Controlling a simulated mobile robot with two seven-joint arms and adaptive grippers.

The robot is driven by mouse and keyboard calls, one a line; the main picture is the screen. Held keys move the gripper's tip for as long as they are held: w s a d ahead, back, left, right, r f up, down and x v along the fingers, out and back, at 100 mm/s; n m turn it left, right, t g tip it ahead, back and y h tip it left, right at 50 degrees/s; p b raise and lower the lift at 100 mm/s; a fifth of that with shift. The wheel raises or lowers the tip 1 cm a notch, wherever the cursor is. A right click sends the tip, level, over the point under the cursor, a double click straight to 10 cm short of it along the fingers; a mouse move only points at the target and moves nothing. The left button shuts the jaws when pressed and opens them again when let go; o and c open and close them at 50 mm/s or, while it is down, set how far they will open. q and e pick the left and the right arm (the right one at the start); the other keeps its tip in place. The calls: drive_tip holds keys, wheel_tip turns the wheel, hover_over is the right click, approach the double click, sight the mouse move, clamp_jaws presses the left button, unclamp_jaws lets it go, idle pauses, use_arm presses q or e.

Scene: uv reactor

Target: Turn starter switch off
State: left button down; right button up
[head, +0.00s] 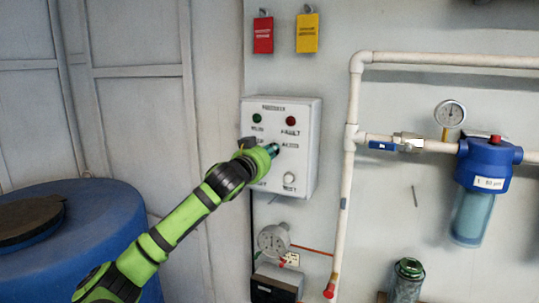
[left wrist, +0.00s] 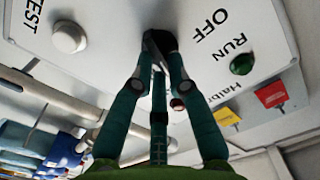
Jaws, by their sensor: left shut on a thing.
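The white control box (head: 302,160) hangs on the wall in the middle of the head view. My left gripper (head: 273,150) reaches its front face from the lower left and covers the middle of the panel. In the left wrist view its fingers (left wrist: 160,48) are closed together on the dark starter switch knob (left wrist: 160,38), beside the printed words OFF and RUN. The fingers hide much of the knob, so I cannot tell which way it points. In the head view the knob is hidden behind the gripper. My right gripper is not in view.
The box carries a green lamp (head: 257,118), a red lamp (head: 291,121) and a white test button (head: 290,179). White pipes (head: 350,180) run close on its right, with a blue filter (head: 487,165) beyond.

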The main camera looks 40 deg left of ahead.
use_arm(q)
drive_tip(key=shift+s+a+r+n, duration=0.1)
drive_tip(key=shift+a+n, duration=0.1)
drive_tip(key=shift+n, duration=2.25)
drive_tip(key=shift+a+r+n, duration=0.1)
drive_tip(key=shift+a+n, duration=0.05)
drive_tip(key=shift+n, duration=2.3)
drive_tip(key=c, duration=1.2)
unclamp_jaws()
drive_tip(key=v, duration=1.2)
